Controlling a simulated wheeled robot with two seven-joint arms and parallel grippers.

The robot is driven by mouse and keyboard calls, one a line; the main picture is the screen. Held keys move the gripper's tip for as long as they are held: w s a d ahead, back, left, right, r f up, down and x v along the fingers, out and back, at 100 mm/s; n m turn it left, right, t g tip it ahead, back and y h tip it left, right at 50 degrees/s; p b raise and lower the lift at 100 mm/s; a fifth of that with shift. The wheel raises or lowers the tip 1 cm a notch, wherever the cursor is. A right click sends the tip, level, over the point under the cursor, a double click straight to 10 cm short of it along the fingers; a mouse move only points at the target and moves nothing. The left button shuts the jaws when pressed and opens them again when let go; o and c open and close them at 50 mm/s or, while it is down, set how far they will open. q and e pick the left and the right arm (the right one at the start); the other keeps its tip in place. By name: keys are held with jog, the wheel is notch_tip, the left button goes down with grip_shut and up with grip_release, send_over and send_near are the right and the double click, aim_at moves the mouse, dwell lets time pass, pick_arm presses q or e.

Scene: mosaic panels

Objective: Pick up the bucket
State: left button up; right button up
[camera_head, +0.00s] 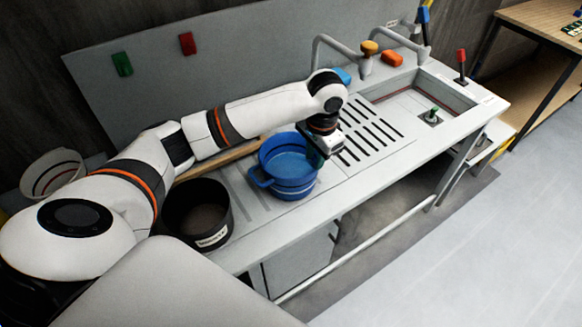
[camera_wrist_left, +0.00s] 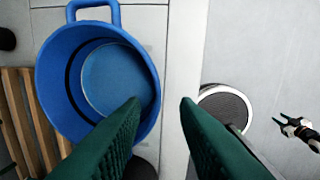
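The blue bucket (camera_head: 285,180) stands upright on the grey counter, with a loop handle on its left side in the head view. In the left wrist view the bucket (camera_wrist_left: 60,100) looks empty, with its handle at the top. My left gripper (camera_head: 322,150) points down at the bucket's right rim. In the left wrist view its green fingers (camera_wrist_left: 160,108) are apart with nothing gripped between them. One finger overlaps the bucket's rim; I cannot tell if it touches. A small pronged end, seemingly my right gripper (camera_wrist_left: 291,125), shows far off in the left wrist view.
A black pot (camera_head: 198,215) stands left of the bucket. A wooden slatted piece (camera_head: 222,156) lies behind it. A drain grate (camera_head: 365,130) and sink (camera_head: 425,105) are to the right. A white bowl (camera_head: 52,173) is at the far left. Counter space right of the bucket is clear.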

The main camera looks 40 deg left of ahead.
pick_arm(q)
jog(key=a, duration=0.1)
jog(key=p, duration=0.2)
send_over(307, 182)
notch_tip(307, 182, down, 6)
jog(key=shift+w+d+r, duration=0.1)
jog(key=shift+w+r, duration=0.05)
jog(key=shift+r, duration=0.1)
jog(key=shift+f+p, duration=0.25)
jog(key=shift+p, duration=0.15)
notch_tip(307, 182, down, 4)
jog(key=shift+r+p, duration=0.15)
jog(key=shift+p, duration=0.65)
jog(key=shift+f, duration=0.55)
grip_shut()
jog(key=shift+r, duration=0.1)
